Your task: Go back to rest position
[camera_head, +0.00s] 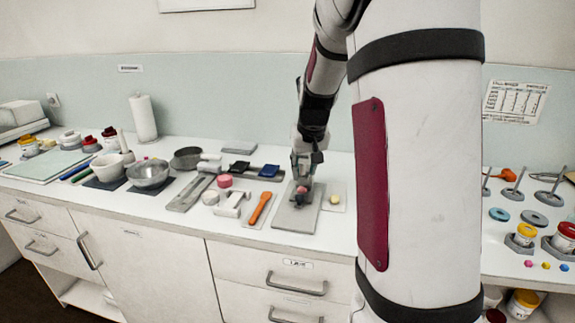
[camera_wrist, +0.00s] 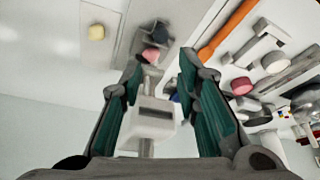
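My gripper (camera_head: 304,172) is over a grey plate (camera_head: 296,217) on the counter. In the wrist view, its two teal-padded fingers (camera_wrist: 162,62) stand apart with nothing clamped between them. A small dark piece with a pink top (camera_head: 302,190) stands on the plate just below the gripper; the pink part also shows in the wrist view (camera_wrist: 151,55), near the fingertips. A white block-like device (camera_wrist: 150,121) shows between the fingers in the wrist view, beyond them. Whether the fingers touch anything is hard to tell.
An orange spatula (camera_head: 261,208) and white scoop-like tool (camera_head: 231,204) lie left of the plate. A yellow piece (camera_head: 334,199) lies on a pale mat at its right. A metal bowl (camera_head: 148,173) and paper towel roll (camera_head: 143,119) stand further left. My arm hides part of the counter.

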